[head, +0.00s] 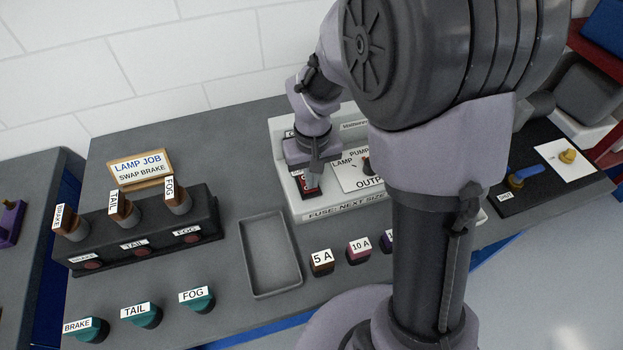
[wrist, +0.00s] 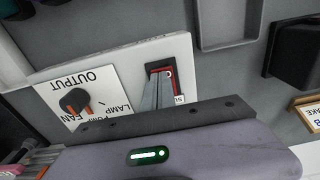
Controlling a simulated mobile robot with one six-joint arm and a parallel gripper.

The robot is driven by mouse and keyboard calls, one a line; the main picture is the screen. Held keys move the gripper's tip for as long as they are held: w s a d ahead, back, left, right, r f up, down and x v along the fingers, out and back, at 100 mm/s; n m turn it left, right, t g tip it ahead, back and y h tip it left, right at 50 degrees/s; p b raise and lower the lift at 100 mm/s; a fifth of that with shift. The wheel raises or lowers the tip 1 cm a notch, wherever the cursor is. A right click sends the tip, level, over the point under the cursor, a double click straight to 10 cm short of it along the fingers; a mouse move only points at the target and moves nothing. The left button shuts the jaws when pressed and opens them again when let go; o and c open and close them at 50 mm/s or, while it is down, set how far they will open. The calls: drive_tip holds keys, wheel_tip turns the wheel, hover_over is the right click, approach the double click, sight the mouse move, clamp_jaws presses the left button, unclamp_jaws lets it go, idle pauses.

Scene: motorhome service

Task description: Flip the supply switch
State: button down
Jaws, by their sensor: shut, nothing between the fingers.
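The supply switch (head: 305,181) is a small red and black rocker on the left of a white panel (head: 290,203). It also shows upside down in the wrist view (wrist: 168,72), partly hidden behind my fingers. My gripper (head: 315,181) is shut and empty, pointing down at the switch. In the wrist view its closed fingers (wrist: 158,84) overlap the switch; I cannot tell whether they touch it. The word by the switch is mostly covered. Which way the rocker is tipped cannot be made out.
The output knob (wrist: 74,100) is beside the switch on the panel. An empty grey tray (head: 270,254) and several fuses, including the 5 A fuse (head: 322,262), stand in front. A lamp rack (head: 150,238) is at left. My arm hides the panel's right part.

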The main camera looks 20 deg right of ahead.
drive_tip(key=shift+s+f, duration=0.25)
drive_tip(key=shift+s, duration=0.15)
drive_tip(key=shift+w, duration=0.15)
drive_tip(key=shift+w+r+p, duration=0.2)
drive_tip(key=shift+w+p, duration=0.1)
drive_tip(key=shift+p, duration=0.05)
drive_tip(key=shift+w, duration=0.55)
drive_tip(key=shift+r, duration=0.2)
wheel_tip(320, 180, up, 14)
drive_tip(key=s+p, duration=0.1)
drive_tip(key=p, duration=0.6)
drive_tip(key=shift+f, duration=0.15)
